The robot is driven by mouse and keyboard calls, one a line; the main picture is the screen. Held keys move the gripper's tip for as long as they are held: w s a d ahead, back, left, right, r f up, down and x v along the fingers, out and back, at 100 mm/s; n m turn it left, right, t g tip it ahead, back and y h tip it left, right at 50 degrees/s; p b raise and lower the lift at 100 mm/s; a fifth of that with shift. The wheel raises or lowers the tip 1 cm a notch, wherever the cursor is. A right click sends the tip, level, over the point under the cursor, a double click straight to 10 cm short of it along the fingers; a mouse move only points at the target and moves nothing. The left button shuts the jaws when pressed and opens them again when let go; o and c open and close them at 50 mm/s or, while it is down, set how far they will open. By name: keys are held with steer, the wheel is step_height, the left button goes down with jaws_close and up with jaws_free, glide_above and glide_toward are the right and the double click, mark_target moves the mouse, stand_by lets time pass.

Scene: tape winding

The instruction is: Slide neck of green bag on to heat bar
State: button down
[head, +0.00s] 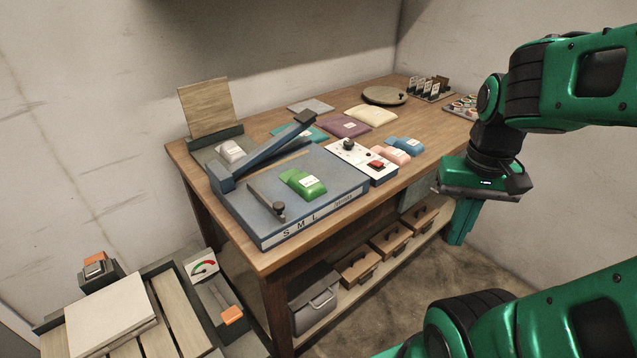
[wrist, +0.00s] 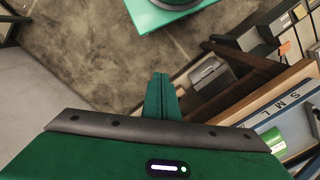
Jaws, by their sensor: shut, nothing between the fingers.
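The green bag (head: 302,183) lies on the blue-grey bed of the sealer (head: 250,205), with a white label on it. In the wrist view the green bag (wrist: 272,140) shows at the right edge, partly cut off. The sealer's lever arm (head: 265,152) is raised at a slant behind the bag. The heat bar looks to be the thin tan strip (head: 278,173) below the lever; the bag's neck is hard to make out. My gripper (head: 461,226) hangs shut and empty right of the table, apart from the bag; it also shows in the wrist view (wrist: 161,84).
A control box with a red switch (head: 376,165) stands right of the sealer, with pink and blue bags (head: 404,145) beside it. Purple and cream bags lie behind. The wooden table's (head: 265,262) lower shelf holds drawers. A scale-like stand is at lower left.

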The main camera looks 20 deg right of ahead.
mark_target(302, 180)
steer(key=shift+r, duration=0.1)
steer(key=w+a+r+n, duration=0.45)
steer(key=w+a, duration=0.35)
steer(key=w, duration=0.2)
steer(key=w+a+r+n, duration=0.3)
steer(key=w+a+n, duration=0.3)
steer(key=w+a, duration=0.3)
steer(key=f, duration=0.9)
steer(key=shift+w+d+f, duration=0.15)
steer(key=shift+w+d, duration=0.15)
steer(key=shift+d, duration=0.05)
steer(key=w, duration=0.1)
steer(key=w+a, duration=0.1)
steer(key=w, duration=0.1)
steer(key=shift+f, duration=0.15)
steer(key=shift+w+a, duration=0.2)
steer(key=shift+w, duration=0.2)
